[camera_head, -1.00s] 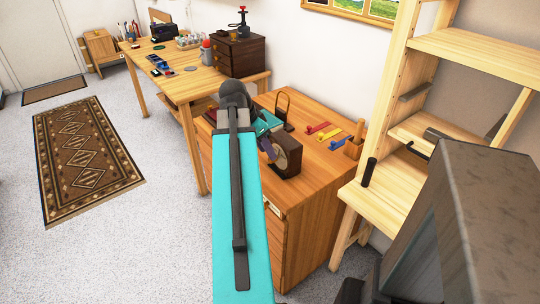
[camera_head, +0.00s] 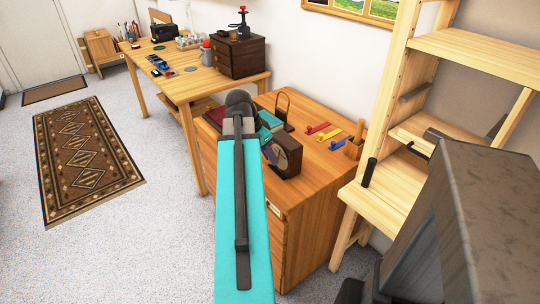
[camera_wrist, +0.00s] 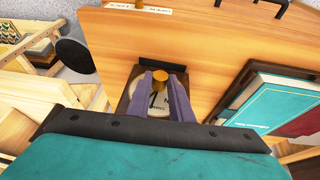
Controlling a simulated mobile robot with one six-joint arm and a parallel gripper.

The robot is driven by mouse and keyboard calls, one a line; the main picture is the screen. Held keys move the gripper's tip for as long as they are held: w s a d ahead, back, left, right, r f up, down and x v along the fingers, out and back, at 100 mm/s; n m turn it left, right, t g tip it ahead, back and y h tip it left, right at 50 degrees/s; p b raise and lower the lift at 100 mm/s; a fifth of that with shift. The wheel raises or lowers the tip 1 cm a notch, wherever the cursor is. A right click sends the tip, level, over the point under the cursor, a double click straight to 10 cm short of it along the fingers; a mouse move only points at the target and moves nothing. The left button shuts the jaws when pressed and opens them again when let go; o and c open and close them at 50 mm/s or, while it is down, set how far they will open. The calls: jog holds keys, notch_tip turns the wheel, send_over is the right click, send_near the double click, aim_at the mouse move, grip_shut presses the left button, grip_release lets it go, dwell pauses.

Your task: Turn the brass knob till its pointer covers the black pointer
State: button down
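The brass knob (camera_wrist: 181,87) shows in the wrist view over a pale dial (camera_wrist: 150,106) with dark marks. The dial is on the front of a small dark brown box (camera_head: 289,158), which stands on the wooden cabinet. My gripper (camera_wrist: 155,76) has its two purple fingers apart at the knob. I cannot tell whether either finger touches the knob. The fingers hide much of the dial, and I cannot make out the brass or black pointer surely.
A teal book (camera_wrist: 280,101) and a dark red one lie on the cabinet top (camera_head: 312,165). Red, yellow and blue small items (camera_head: 328,135) lie behind the box. A wooden shelf unit (camera_head: 395,195) stands close on the right. Open floor lies left.

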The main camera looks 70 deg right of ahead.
jog(key=shift+d+r+p, duration=0.1)
jog(key=shift+r+p, duration=0.05)
jog(key=shift+p, duration=0.4)
jog(key=shift+w+g+y+p, duration=0.1)
jog(key=shift+g+y+p, duration=0.2)
jog(key=shift+g, duration=0.1)
jog(key=shift+w+d+n+g+y+p, duration=0.15)
jog(key=shift+g+y+p, duration=0.1)
jog(key=shift+g+p, duration=0.25)
jog(key=shift+w+n+g+y+p, duration=0.15)
jog(key=shift+g+y+p, duration=0.15)
jog(key=shift+p, duration=0.35)
jog(key=shift+s+f+g+p, duration=0.1)
jog(key=shift+f+g+p, duration=0.1)
jog(key=shift+g+p, duration=0.25)
jog(key=shift+y, duration=0.25)
jog(key=c, duration=1.6)
grip_release()
